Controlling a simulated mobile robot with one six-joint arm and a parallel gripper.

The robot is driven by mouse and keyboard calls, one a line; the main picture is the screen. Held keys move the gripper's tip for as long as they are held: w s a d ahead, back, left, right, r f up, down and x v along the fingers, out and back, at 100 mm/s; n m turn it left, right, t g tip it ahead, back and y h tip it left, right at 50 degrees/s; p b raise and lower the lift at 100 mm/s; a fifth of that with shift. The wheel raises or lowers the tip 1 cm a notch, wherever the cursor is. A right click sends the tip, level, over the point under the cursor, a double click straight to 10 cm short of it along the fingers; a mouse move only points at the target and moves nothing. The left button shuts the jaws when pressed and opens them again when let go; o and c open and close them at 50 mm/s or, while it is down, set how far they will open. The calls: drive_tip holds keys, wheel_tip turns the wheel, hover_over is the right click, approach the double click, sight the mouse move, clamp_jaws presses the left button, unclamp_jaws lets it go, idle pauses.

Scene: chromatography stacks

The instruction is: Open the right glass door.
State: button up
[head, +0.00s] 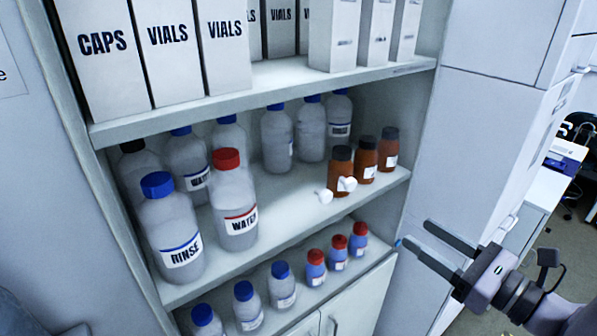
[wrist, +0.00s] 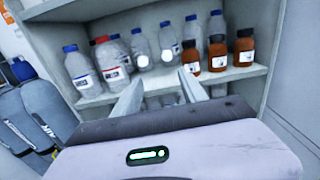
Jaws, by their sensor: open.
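The cabinet's glass front is hard to make out against the shelves, and I cannot see the door edges. Two small white round knobs, a left one (head: 325,196) and a right one (head: 347,184), show side by side in front of the middle shelf, near the brown bottles. The right knob seems to belong to the right glass door. In the wrist view, pale round spots (wrist: 167,56) between the bottles may be these knobs. My gripper (head: 412,233) is open and empty, to the right of and lower than the knobs in the head view. In the wrist view its fingers (wrist: 160,76) point at the shelves.
Clear bottles (head: 238,200) and brown bottles (head: 341,172) stand on the middle shelf, with smaller bottles (head: 281,287) below and white boxes (head: 222,50) above. A pale cabinet side (head: 450,130) stands right of the shelves. Blue-capped grey containers (wrist: 30,105) stand left in the wrist view.

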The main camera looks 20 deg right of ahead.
approach(353, 185)
drive_tip(key=x, duration=0.8)
drive_tip(key=shift+w+a, duration=0.1)
drive_tip(key=shift+w, duration=0.1)
drive_tip(key=shift+c, duration=0.4)
clamp_jaws()
idle(0.5)
